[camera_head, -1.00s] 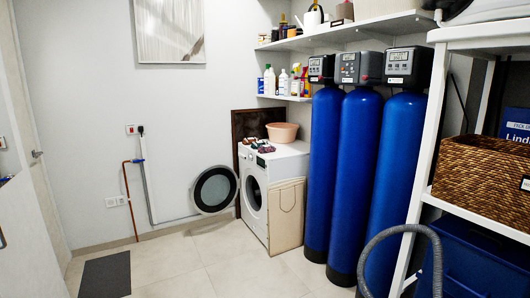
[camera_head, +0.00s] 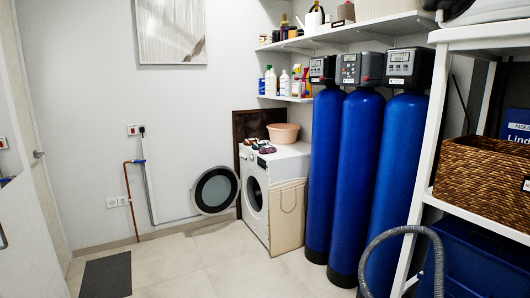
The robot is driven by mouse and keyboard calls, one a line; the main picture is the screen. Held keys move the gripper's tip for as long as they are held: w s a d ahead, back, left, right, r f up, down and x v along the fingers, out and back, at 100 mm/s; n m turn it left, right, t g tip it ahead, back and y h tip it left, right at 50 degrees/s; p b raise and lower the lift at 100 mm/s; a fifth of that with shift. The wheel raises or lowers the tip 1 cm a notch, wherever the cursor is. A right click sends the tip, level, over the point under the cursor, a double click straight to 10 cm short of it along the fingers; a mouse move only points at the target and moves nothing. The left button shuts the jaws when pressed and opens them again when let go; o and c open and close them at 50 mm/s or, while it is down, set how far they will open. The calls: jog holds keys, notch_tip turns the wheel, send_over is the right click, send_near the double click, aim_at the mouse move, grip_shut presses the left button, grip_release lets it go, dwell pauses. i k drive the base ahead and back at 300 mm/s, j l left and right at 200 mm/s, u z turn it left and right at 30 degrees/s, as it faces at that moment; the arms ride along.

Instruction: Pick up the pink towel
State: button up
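I cannot pick out a pink towel for certain. A pink-peach basin (camera_head: 283,133) stands on top of the white washing machine (camera_head: 284,168). Small dark red and green folded cloths (camera_head: 262,147) lie on the machine's top, in front of and left of the basin; they are too small to tell apart. The machine's round door (camera_head: 215,190) hangs open to the left, and its drum opening is dark. My gripper is not in view.
Several blue filter vessels (camera_head: 323,175) stand right of the washing machine. A white shelf unit (camera_head: 420,190) with a wicker basket (camera_head: 484,178) is at the right. A grey hose (camera_head: 398,232) curves in front. A dark mat (camera_head: 106,274) lies on the floor; the middle floor is clear.

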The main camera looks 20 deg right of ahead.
aim_at(269, 149)
jog(key=i+j+u, duration=0.2)
jog(key=i, duration=0.3)
jog(key=i+j+u, duration=0.25)
jog(key=i, duration=0.3)
jog(key=i+z, duration=0.25)
jog(key=i, duration=0.6)
jog(key=i+j+z, duration=0.25)
jog(key=i, duration=2.5)
jog(key=l+z, duration=0.05)
jog(key=l, duration=0.05)
